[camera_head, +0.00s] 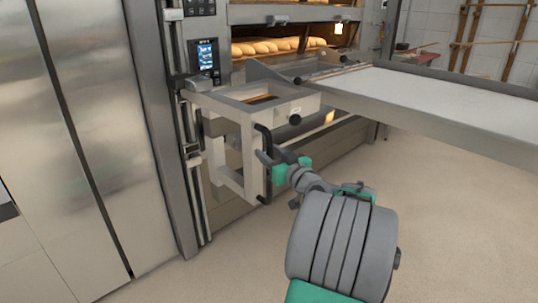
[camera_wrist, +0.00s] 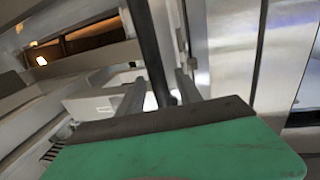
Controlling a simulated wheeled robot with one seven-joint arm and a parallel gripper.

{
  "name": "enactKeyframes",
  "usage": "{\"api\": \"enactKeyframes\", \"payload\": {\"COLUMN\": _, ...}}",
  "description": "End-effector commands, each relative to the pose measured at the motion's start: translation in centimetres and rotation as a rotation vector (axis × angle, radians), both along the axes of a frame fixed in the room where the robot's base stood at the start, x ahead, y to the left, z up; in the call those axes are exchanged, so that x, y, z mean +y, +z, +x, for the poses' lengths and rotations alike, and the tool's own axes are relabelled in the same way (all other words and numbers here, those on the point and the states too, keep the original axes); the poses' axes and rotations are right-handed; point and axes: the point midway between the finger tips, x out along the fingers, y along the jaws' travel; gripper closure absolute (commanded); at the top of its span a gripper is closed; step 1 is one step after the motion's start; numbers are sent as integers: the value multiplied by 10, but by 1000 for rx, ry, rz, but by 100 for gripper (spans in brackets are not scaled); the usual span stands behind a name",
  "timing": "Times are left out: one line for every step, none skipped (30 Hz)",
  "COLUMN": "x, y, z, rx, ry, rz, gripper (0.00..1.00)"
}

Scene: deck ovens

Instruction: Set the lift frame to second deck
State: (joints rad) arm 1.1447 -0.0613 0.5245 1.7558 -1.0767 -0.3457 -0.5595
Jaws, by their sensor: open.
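The lift frame (camera_head: 229,172) is a pale metal frame on vertical rails (camera_head: 190,160) at the oven's left front. Its top sits a little below the lit deck opening with loaves (camera_head: 270,47). A black upright bar handle (camera_head: 267,182) is on its front right side; it also shows in the wrist view (camera_wrist: 147,45). My gripper (camera_head: 263,158) is at this handle. In the wrist view the bar runs between my two open fingers (camera_wrist: 160,92). Whether a finger touches it I cannot tell.
A long loader with a white belt (camera_head: 430,95) extends right from the oven front. A lit control panel (camera_head: 206,56) is above the frame. Tall steel doors (camera_head: 90,110) stand at left. The floor (camera_head: 450,220) at right is clear.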

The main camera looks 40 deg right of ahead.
Motion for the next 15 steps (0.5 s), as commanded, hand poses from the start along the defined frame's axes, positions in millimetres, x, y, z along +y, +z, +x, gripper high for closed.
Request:
{"api": "enactKeyframes", "payload": {"x": 0, "y": 0, "z": 1, "rx": 0, "ry": 0, "rz": 0, "gripper": 59}}
{"api": "enactKeyframes", "payload": {"x": 0, "y": 0, "z": 1, "rx": 0, "ry": 0, "rz": 0, "gripper": 59}}
{"api": "enactKeyframes", "payload": {"x": 0, "y": 0, "z": 0, "rx": 0, "ry": -1, "rz": 0, "gripper": 59}}
{"api": "enactKeyframes", "payload": {"x": 0, "y": 0, "z": 0, "rx": 0, "ry": -1, "rz": 0, "gripper": 59}}
{"api": "enactKeyframes", "payload": {"x": 0, "y": 0, "z": 0, "rx": 0, "ry": 0, "rz": 0, "gripper": 59}}
{"api": "enactKeyframes", "payload": {"x": 0, "y": 0, "z": 0, "rx": 0, "ry": 0, "rz": 0, "gripper": 59}}
{"api": "enactKeyframes", "payload": {"x": 0, "y": 0, "z": 0, "rx": 0, "ry": 0, "rz": 0, "gripper": 62}}
{"api": "enactKeyframes", "payload": {"x": 0, "y": 0, "z": 0, "rx": 0, "ry": 0, "rz": 0, "gripper": 64}}
{"api": "enactKeyframes", "payload": {"x": 0, "y": 0, "z": 0, "rx": 0, "ry": 0, "rz": 0, "gripper": 68}}
{"api": "enactKeyframes", "payload": {"x": 0, "y": 0, "z": 0, "rx": 0, "ry": 0, "rz": 0, "gripper": 70}}
{"api": "enactKeyframes", "payload": {"x": 0, "y": 0, "z": 0, "rx": 0, "ry": 0, "rz": -1, "gripper": 72}}
{"api": "enactKeyframes", "payload": {"x": 0, "y": 0, "z": 0, "rx": 0, "ry": 0, "rz": -1, "gripper": 76}}
{"api": "enactKeyframes", "payload": {"x": 0, "y": 0, "z": 0, "rx": 0, "ry": 0, "rz": -1, "gripper": 78}}
{"api": "enactKeyframes", "payload": {"x": 0, "y": 0, "z": 0, "rx": 1, "ry": 0, "rz": -1, "gripper": 81}}
{"api": "enactKeyframes", "payload": {"x": 0, "y": 0, "z": 0, "rx": 1, "ry": 0, "rz": -1, "gripper": 84}}
